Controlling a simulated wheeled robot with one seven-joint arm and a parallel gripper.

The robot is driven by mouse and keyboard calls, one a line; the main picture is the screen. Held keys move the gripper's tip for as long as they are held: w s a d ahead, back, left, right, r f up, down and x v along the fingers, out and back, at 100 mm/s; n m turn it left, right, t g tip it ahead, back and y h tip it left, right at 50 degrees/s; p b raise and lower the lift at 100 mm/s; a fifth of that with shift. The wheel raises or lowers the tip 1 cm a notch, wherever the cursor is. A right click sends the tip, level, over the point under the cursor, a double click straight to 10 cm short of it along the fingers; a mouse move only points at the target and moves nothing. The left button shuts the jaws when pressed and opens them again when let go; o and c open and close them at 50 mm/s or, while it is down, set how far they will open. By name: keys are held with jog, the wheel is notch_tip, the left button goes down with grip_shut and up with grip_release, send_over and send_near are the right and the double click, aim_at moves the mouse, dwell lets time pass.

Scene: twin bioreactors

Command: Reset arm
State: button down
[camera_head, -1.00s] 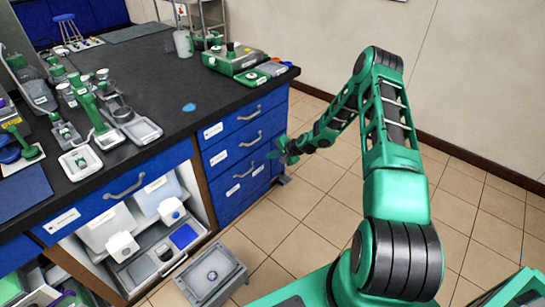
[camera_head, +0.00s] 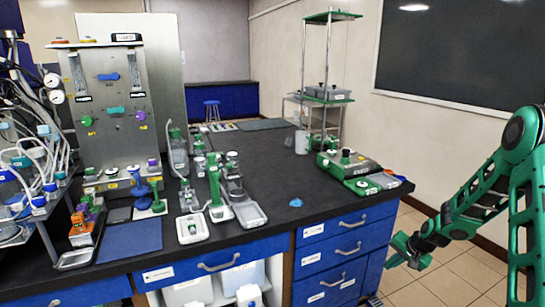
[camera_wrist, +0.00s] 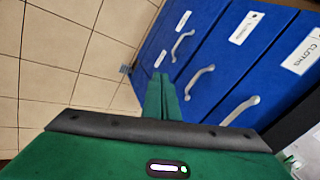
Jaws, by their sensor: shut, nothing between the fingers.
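My gripper (camera_head: 409,251) is at the right in the head view, held out in front of the blue drawers at the bench's right end. In the wrist view my gripper (camera_wrist: 160,78) shows its two green fingers together, with nothing between them. My green arm (camera_head: 490,190) reaches in from the right edge of the head view, bent at the elbow. The gripper is apart from the drawers and the bench top.
The blue drawers (camera_head: 340,245) have grey handles, also seen in the wrist view (camera_wrist: 220,60). The black bench top (camera_head: 300,170) holds a green-and-white device (camera_head: 346,165) and several instruments. A metal panel (camera_head: 110,100) stands at left. Tiled floor (camera_head: 440,275) is clear at right.

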jog(key=s+d+r+n+g+h, duration=0.2)
jog(key=s+r+g+h, duration=0.15)
jog(key=s+r, duration=1.75)
jog(key=s+a+r+g, duration=0.1)
jog(key=s+a+r, duration=0.1)
jog(key=s, duration=1)
jog(key=s+a+r+y, duration=0.1)
jog(key=s+a+r, duration=0.1)
jog(key=s, duration=0.9)
jog(key=shift+s+r+g, duration=0.35)
jog(key=shift+r, duration=0.4)
jog(key=shift+y, duration=0.25)
